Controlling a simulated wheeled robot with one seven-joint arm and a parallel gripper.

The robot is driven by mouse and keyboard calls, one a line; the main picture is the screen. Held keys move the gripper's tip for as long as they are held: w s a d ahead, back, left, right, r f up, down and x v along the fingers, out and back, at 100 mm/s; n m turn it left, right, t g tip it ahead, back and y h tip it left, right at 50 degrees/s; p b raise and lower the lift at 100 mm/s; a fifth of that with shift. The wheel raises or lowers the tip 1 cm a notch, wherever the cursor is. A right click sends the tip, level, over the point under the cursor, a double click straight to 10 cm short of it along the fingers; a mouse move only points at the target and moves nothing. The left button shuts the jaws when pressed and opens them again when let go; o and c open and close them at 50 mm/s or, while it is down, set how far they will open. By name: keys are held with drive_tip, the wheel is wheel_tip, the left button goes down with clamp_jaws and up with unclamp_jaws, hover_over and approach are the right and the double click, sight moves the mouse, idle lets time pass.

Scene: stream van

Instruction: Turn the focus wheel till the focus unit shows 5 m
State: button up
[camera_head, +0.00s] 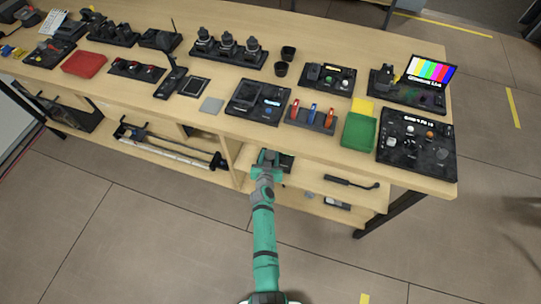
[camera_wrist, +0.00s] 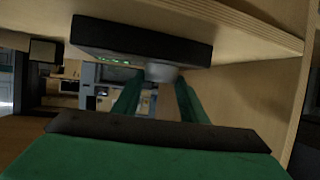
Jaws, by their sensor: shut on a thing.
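The focus unit, a dark flat box (camera_wrist: 140,40), is at the top of the wrist view, close to a pale wooden board. Small green characters show on its face, too small to read. The focus wheel, a grey round knob (camera_wrist: 161,73), is on the unit's face. My gripper (camera_wrist: 160,84) has its two green fingers on either side of the wheel, shut on it. In the head view my gripper (camera_head: 267,158) reaches to the front of the bench, below the top. A dark part of the unit (camera_head: 286,162) shows beside it; the rest is hidden.
The wooden bench top (camera_head: 330,150) overhangs my gripper. An upright wooden panel (camera_wrist: 298,110) stands close on the right in the wrist view. A black panel (camera_head: 257,101) sits on the bench above. The floor in front is clear.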

drive_tip(key=shift+s+f, duration=0.1)
drive_tip(key=o, duration=1.1)
drive_tip(key=shift+c, duration=0.2)
drive_tip(key=shift+s, duration=0.1)
drive_tip(key=v, duration=1)
drive_tip(key=shift+s+a, duration=0.15)
drive_tip(key=shift+s, duration=0.05)
